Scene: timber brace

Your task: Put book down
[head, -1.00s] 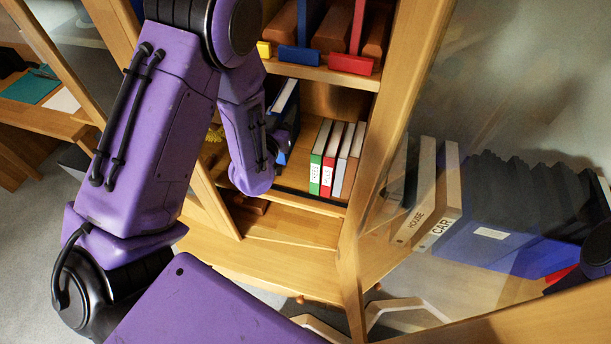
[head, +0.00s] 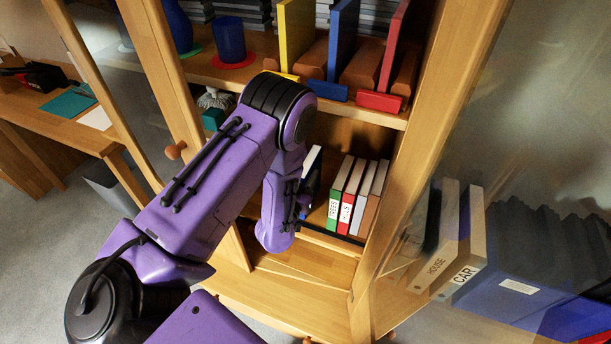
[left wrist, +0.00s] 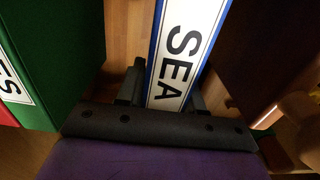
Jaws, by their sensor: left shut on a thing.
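My left gripper (left wrist: 160,90) is shut on a blue book (left wrist: 187,50) with a white spine label reading SEA. In the head view the book (head: 311,172) stands nearly upright inside the lower shelf compartment, slightly tilted, and the gripper (head: 304,203) is mostly hidden behind my forearm. The book is left of a row of books, with a gap between. A green book (head: 338,195) is the nearest in that row; it also shows at the left of the wrist view (left wrist: 55,60). Whether the held book touches the shelf floor is hidden. My right gripper is not in view.
A red-labelled book (head: 352,198) and greyer ones stand right of the green one. The upper shelf board (head: 345,110) with colored bookends is above. A cabinet post (head: 415,150) and glass pane with HOUSE (head: 436,262) and CAR (head: 466,270) binders are at right.

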